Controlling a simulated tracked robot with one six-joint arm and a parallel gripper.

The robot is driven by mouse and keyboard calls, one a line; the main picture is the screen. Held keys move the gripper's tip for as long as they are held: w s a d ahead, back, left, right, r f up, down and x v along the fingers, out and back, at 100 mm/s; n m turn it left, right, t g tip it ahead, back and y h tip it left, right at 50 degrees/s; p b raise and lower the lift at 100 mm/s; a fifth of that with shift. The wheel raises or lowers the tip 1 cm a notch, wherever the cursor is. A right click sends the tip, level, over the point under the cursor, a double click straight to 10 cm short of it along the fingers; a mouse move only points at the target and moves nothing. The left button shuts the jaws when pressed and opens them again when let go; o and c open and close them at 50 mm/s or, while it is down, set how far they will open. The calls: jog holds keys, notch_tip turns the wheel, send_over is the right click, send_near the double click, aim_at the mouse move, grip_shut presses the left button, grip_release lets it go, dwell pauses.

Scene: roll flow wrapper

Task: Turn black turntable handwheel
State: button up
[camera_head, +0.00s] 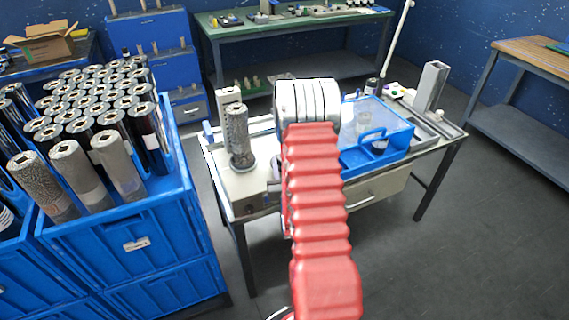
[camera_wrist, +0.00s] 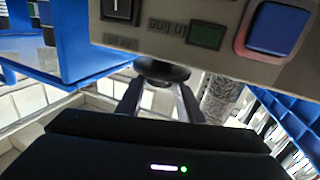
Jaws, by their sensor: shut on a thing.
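The black handwheel (camera_wrist: 163,70) is a small dark disc under the beige machine panel (camera_wrist: 215,66) in the wrist view. My gripper (camera_wrist: 158,92) has its two grey fingers at the handwheel, one on either side of its lower part, and is shut on it. In the head view my red-sleeved arm reaches over the machine table (camera_head: 441,143) and hides both the gripper and the handwheel. The handwheel's turn angle cannot be told.
The panel carries a blue button (camera_wrist: 277,28) and a green one (camera_wrist: 207,35) close by. A textured grey roll (camera_head: 238,135) stands left of my arm, a blue clear-lidded box (camera_head: 392,140) right. Blue crates (camera_head: 130,238) of rolls stand left. Floor at right is clear.

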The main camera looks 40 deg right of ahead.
jog(key=shift+w+a+m+g+h, duration=0.15)
jog(key=shift+m+g+h, duration=0.55)
jog(key=shift+g+h, duration=0.1)
jog(key=shift+w+a+m+g+h, duration=0.1)
jog(key=shift+m+g+h, duration=0.6)
jog(key=shift+h, duration=0.1)
jog(key=shift+w+a+m+g+h, duration=0.15)
jog(key=shift+m+g+h, duration=0.55)
jog(key=shift+h, duration=0.1)
jog(key=shift+m+g, duration=0.3)
jog(key=shift+g, duration=0.1)
jog(key=o, duration=1.1)
jog(key=shift+c, duration=0.2)
jog(key=v, duration=1.3)
jog(key=shift+a+f, duration=0.3)
jog(key=shift+a, duration=0.1)
jog(key=shift+s, duration=0.15)
